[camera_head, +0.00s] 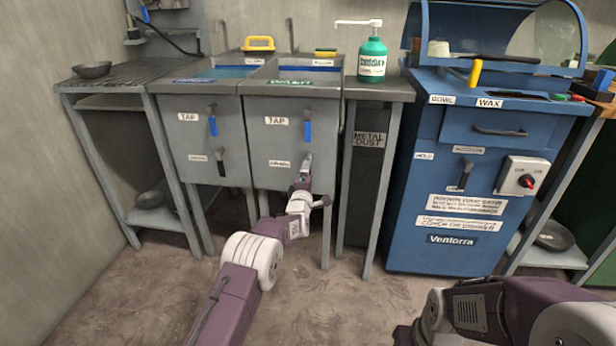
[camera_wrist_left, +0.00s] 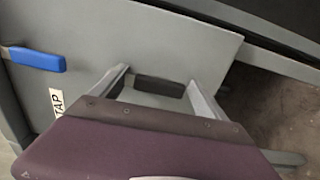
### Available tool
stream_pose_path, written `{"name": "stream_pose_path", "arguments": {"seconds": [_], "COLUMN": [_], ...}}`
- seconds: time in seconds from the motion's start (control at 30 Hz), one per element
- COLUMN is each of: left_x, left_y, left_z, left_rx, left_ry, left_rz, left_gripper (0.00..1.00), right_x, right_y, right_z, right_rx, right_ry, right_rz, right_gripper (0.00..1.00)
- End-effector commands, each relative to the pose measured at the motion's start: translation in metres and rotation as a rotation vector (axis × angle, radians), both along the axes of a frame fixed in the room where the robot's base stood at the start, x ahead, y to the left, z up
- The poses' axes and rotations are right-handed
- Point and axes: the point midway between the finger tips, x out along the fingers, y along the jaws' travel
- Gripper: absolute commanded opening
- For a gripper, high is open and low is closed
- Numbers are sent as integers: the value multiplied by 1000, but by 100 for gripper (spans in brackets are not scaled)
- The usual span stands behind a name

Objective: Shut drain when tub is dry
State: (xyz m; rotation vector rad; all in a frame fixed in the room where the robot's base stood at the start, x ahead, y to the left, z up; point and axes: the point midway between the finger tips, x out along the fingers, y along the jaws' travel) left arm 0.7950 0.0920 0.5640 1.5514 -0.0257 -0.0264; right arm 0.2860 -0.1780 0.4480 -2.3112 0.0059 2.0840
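The right grey tub (camera_head: 288,112) has a TAP label, a blue-handled tap lever (camera_head: 308,131) and a lower label too small to read. Blue shows inside its top; I cannot tell whether it is water. My left gripper (camera_head: 305,166) is at its lower right front. In the left wrist view, the gripper's two fingers (camera_wrist_left: 160,92) are spread, with a dark drain handle (camera_wrist_left: 160,86) between them. The blue tap handle (camera_wrist_left: 37,59) is at left there. The left tub (camera_head: 198,130) has blue water showing and a dark lower lever (camera_head: 221,162).
A green soap bottle (camera_head: 372,60) stands on the counter right of the tubs. A blue machine (camera_head: 400,190) stands further right. A shelf unit with a dark bowl (camera_head: 92,69) is at left. The floor in front is clear apart from my arms.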

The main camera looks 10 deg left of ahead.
Motion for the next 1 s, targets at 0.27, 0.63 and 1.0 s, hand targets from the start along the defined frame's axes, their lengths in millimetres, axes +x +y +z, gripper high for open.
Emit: {"name": "stream_pose_path", "arguments": {"seconds": [0.27, 0.63, 1.0], "left_x": [-6, -64, -91], "left_y": [0, 1, 3], "left_z": [2, -1, -2], "left_rx": [3, 2, 1], "left_ry": [1, 2, -1], "left_rz": [0, -2, 0], "left_gripper": [85, 85, 85], "right_x": [0, 0, 0], "right_y": [0, 0, 0], "right_z": [6, 24, -17], "right_rx": [0, 0, 0], "right_ry": [0, 0, 0], "right_rz": [0, 0, 0], "right_gripper": [0, 0, 0]}}
